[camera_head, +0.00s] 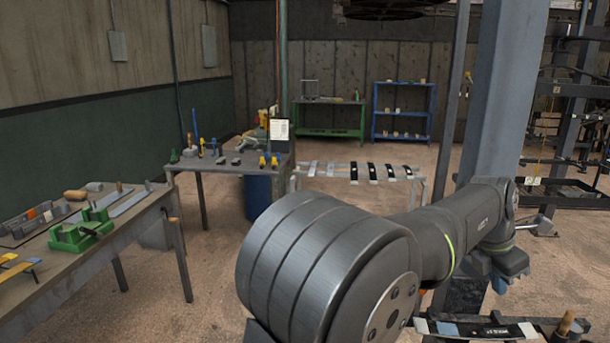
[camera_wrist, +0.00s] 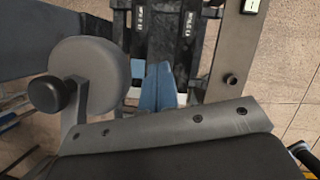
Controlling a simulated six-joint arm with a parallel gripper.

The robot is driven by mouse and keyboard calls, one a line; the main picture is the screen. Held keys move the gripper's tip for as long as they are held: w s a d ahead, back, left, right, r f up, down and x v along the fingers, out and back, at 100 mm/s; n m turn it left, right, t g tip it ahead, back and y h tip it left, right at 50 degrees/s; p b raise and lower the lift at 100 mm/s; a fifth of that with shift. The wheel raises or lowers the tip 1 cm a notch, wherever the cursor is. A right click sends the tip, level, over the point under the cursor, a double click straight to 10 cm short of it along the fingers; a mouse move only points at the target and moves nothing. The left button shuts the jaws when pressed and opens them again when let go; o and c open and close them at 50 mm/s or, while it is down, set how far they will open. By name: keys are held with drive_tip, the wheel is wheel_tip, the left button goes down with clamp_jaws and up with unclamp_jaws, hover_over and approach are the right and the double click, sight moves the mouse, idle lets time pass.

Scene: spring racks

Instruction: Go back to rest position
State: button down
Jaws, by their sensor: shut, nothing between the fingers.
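My gripper (camera_wrist: 157,80) shows its two blue fingers close together in the wrist view, shut and empty. In the head view my arm reaches to the right from the bottom middle, and only a small blue part of the gripper (camera_head: 498,285) shows below the wrist. The fingers point down over a rack area with dark, white-marked spring pieces (camera_wrist: 187,25). I cannot tell how high above them the fingers are. In the head view a near rack (camera_head: 480,328) with dark and light pieces shows at the bottom right, partly cut off by the frame.
A grey post (camera_head: 505,90) rises close behind my arm. A low rack (camera_head: 350,168) holds several black and light strips. A workbench (camera_head: 130,235) with green fixtures (camera_head: 82,232) stands left. Green (camera_head: 330,117) and blue (camera_head: 403,110) shelving stands at the back.

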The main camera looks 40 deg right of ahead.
drive_tip(key=shift+w+d, duration=0.55)
drive_tip(key=shift+w, duration=0.2)
